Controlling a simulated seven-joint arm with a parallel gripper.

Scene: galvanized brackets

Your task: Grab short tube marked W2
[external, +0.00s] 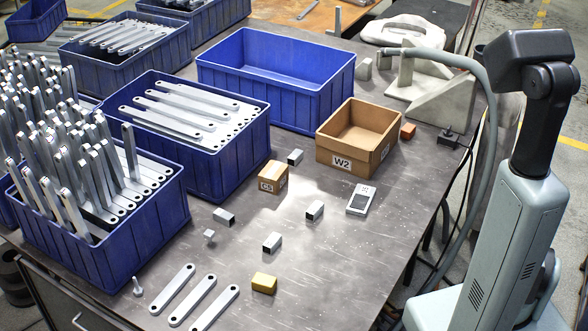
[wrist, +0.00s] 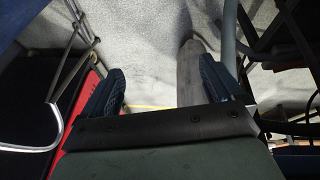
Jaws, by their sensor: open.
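Several short grey square tubes lie on the metal bench in the external view: one near the front (external: 272,242), one to its right (external: 314,210), one to its left (external: 224,217) and one farther back (external: 295,157). I can read no W2 mark on any of them. The W2 label shows on an open cardboard box (external: 341,162), which looks empty. My gripper (wrist: 160,88) shows in the wrist view, open, with nothing between its fingers. No tube shows there; the view is of floor and bench-side clutter. The fingers do not show in the external view.
Blue crates, one empty (external: 275,88), others with metal bars, fill the left and back. A small C5 carton (external: 272,177), a handheld device (external: 361,199), a yellow block (external: 264,283) and flat bars (external: 192,306) lie around the tubes. The front right bench is clear.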

